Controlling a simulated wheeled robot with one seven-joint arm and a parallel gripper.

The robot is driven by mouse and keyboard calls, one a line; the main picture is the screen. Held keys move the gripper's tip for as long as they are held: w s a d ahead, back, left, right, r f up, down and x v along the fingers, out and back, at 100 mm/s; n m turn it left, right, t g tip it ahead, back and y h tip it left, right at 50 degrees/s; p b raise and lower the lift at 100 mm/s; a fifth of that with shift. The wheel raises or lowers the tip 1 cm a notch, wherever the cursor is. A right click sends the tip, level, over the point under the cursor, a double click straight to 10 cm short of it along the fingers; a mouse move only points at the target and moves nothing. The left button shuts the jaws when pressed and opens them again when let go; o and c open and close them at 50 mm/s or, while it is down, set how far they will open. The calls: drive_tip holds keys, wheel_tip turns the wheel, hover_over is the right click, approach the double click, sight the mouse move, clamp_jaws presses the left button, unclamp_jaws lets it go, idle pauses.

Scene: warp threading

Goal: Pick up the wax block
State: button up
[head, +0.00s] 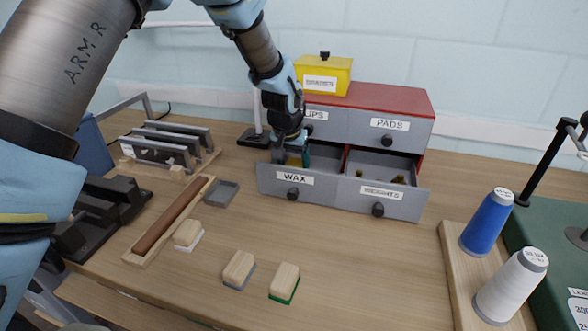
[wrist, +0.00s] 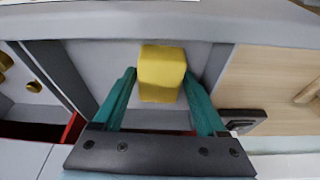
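The wax block (wrist: 162,73) is yellow. In the wrist view it lies in the open wax drawer between the two teal fingers of my gripper (wrist: 160,74). One fingertip is at each side of the block, with little or no gap showing. I cannot tell whether the fingers press on it. In the head view my gripper (head: 298,155) reaches down into the drawer labelled WAX (head: 270,180). The drawer front and my gripper hide most of the block there.
The open WEIGHTS drawer (head: 350,194) with small brass pieces is beside it. A yellow box (head: 340,78) stands on the red-topped cabinet (head: 385,98). Wood-topped blocks (head: 238,268) lie in front. Thread cones (head: 487,222) stand at right. Bare table lies before the drawers.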

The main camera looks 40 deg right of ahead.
drive_tip(key=c, duration=1.1)
drive_tip(key=shift+r, duration=0.1)
